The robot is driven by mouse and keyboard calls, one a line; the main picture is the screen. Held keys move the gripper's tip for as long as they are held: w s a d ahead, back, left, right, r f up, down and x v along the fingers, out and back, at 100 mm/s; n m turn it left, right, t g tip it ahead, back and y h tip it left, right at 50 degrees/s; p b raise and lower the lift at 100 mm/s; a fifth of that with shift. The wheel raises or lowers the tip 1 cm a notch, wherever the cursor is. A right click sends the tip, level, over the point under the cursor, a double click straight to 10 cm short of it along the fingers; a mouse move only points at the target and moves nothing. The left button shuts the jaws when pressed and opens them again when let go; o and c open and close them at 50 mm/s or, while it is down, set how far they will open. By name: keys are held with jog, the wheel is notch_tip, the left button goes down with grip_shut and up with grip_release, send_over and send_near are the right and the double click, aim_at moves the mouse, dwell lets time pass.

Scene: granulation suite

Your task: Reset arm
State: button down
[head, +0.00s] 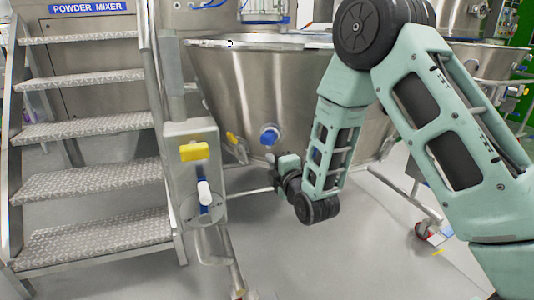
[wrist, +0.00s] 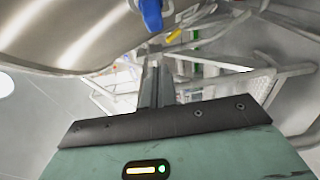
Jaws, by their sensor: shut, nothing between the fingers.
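My arm reaches down from the upper right in the head view, in front of a large steel bowl (head: 300,95). The fingertips point toward the underside of the bowl (wrist: 70,30) and a blue valve part (wrist: 151,14). In the head view a round blue fitting (head: 269,135) sits on the bowl's lower wall, above and left of my wrist. I cannot tell whether the fingertips touch anything.
Steel stairs (head: 90,130) marked powder mixer stand at the left. A wheeled steel frame (head: 405,190) is behind my arm. The grey floor (head: 330,260) in front is clear.

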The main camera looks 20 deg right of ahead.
jog(key=s+a+m+g+y, duration=0.1)
jog(key=s+a+m+g, duration=0.2)
jog(key=s+a+g, duration=0.35)
jog(key=s+a+m+g+y, duration=0.2)
jog(key=s+a+m+g, duration=0.2)
jog(key=s+a, duration=0.5)
jog(key=s+d+r+m+g+h, duration=0.1)
jog(key=s+d+m+g+h, duration=0.2)
jog(key=s, duration=0.9)
jog(key=s+d+r+m+g+h, duration=0.15)
jog(key=s+g, duration=0.25)
jog(key=s, duration=0.7)
notch_tip(320, 180, up, 35)
jog(key=p, duration=3.5)
jog(key=shift+d+f, duration=0.2)
jog(key=shift+d, duration=0.1)
jog(key=shift+s+g+y, duration=0.1)
jog(key=shift+g+y, duration=0.15)
